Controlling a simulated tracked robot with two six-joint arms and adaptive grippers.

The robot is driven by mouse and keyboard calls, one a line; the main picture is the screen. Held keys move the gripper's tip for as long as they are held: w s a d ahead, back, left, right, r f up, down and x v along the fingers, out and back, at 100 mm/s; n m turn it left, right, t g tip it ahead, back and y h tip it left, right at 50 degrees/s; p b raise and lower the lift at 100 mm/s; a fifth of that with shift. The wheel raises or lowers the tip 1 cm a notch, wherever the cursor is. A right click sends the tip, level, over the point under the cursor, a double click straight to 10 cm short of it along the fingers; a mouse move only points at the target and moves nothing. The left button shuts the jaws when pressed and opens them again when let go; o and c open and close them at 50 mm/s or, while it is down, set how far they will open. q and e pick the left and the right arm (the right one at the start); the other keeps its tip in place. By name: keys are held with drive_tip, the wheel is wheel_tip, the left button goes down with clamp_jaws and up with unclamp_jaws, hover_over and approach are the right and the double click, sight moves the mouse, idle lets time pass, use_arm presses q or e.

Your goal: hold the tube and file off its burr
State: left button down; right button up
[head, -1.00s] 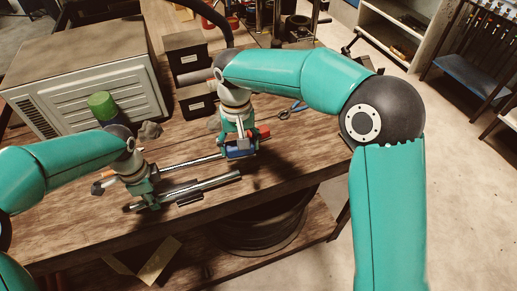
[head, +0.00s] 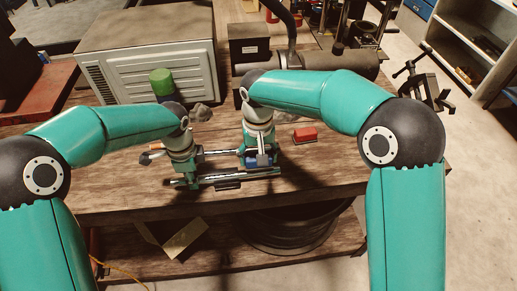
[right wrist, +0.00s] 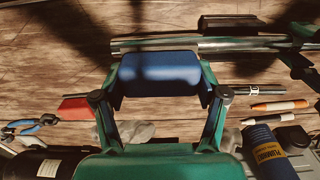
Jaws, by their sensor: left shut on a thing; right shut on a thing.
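The metal tube (head: 255,175) lies level above the front of the bench, with a dark block on its near side. It crosses the top of the right wrist view (right wrist: 150,45). My left gripper (head: 182,178) is shut on the tube near its left end. My right gripper (head: 258,161) is shut on a blue handle (right wrist: 158,75), seemingly the file's, just behind the tube's right part. A thin metal rod (head: 220,152) runs left from beside that handle toward my left gripper. Whether it touches the tube, and the burr itself, I cannot tell.
A red block (head: 305,135) lies right of my right gripper. Blue-handled pliers (right wrist: 28,127), markers (right wrist: 280,105) and a blue can with a green top (head: 161,80) are on the bench. A big grey box (head: 150,70) stands behind. The bench's front right is clear.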

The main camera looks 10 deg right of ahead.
wheel_tip(320, 180, down, 2)
drive_tip(key=shift+f, duration=0.1)
drive_tip(key=shift+d+f, duration=0.15)
drive_tip(key=shift+d, duration=0.15)
drive_tip(key=shift+c, duration=0.6)
drive_tip(key=shift+d+f, duration=0.1)
drive_tip(key=shift+d, duration=2.8)
drive_tip(key=a, duration=0.6)
drive_tip(key=shift+a, duration=0.25)
drive_tip(key=shift+r, duration=4.15)
use_arm(q)
drive_tip(key=c, duration=0.9)
unclamp_jaws()
